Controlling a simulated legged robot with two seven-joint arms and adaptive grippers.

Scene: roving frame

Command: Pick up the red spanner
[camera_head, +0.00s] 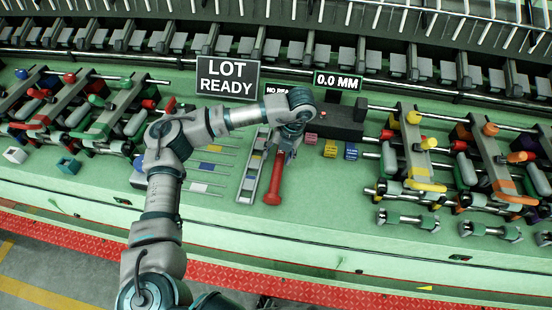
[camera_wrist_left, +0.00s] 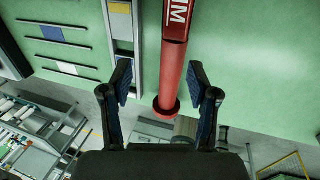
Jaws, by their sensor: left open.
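The red spanner (camera_head: 272,186) lies on the green bench in the head view, its red handle pointing toward the front edge. My left gripper (camera_head: 286,150) is over its far part and hides that end. In the left wrist view the red handle (camera_wrist_left: 174,72) comes down from the top, with white lettering on it and a round flange at its lower end. The left gripper (camera_wrist_left: 160,82) is open there, its two fingers apart and the handle showing between them, closer to the right finger. Whether they touch it is unclear. My right gripper is not in view.
A grey slotted rail (camera_head: 250,178) lies just left of the spanner. Thin rods with coloured tags (camera_head: 208,166) lie farther left. A dark block (camera_head: 340,122) and small coloured cubes (camera_head: 330,149) stand behind to the right. Clamp fixtures flank both sides. The bench front is mostly clear.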

